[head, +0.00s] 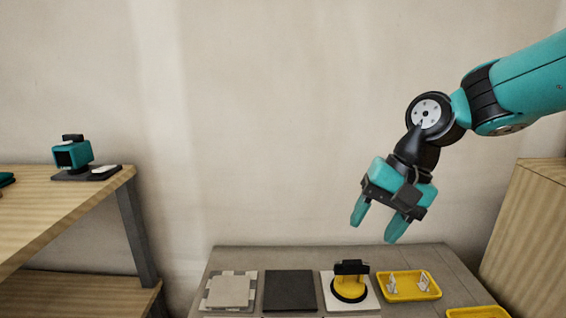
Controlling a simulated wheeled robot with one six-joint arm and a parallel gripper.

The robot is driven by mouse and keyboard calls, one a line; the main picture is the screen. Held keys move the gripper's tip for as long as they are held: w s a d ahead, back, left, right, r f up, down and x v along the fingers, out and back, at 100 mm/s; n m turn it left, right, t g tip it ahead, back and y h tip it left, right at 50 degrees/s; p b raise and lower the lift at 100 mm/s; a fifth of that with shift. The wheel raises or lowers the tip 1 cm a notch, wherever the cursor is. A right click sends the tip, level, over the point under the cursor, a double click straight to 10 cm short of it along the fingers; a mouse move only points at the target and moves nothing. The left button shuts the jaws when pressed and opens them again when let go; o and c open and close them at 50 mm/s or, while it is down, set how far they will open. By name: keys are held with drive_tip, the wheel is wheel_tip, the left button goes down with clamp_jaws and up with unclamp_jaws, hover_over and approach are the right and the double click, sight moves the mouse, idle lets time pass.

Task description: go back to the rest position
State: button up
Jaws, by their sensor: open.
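My gripper (376,223) hangs in the air above the grey table, its teal fingers pointing down and apart. It is open and nothing shows between the fingers. It is above and behind a yellow round tool with a black handle (350,283), apart from it. The tool sits on a white tile (328,299). A dark tile (290,290) lies to its left, and a light grey tile (230,291) with pale pieces around its edges lies farther left.
The grey table (300,256) also bears a yellow tray (425,293) with small white pieces; another yellow tray (478,312) is cut off below. A wooden bench (60,200) at left holds a teal device (72,153). A wooden cabinet (530,240) stands at right.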

drive_tip(key=s+n, duration=0.9)
drive_tip(key=s, duration=0.9)
wheel_tip(320, 180, up, 26)
drive_tip(key=p, duration=2.6)
drive_tip(key=shift+s+f+n+p, duration=0.2)
drive_tip(key=shift+s+n+p, duration=0.15)
drive_tip(key=shift+s+n, duration=0.1)
drive_tip(key=shift+c, duration=0.4)
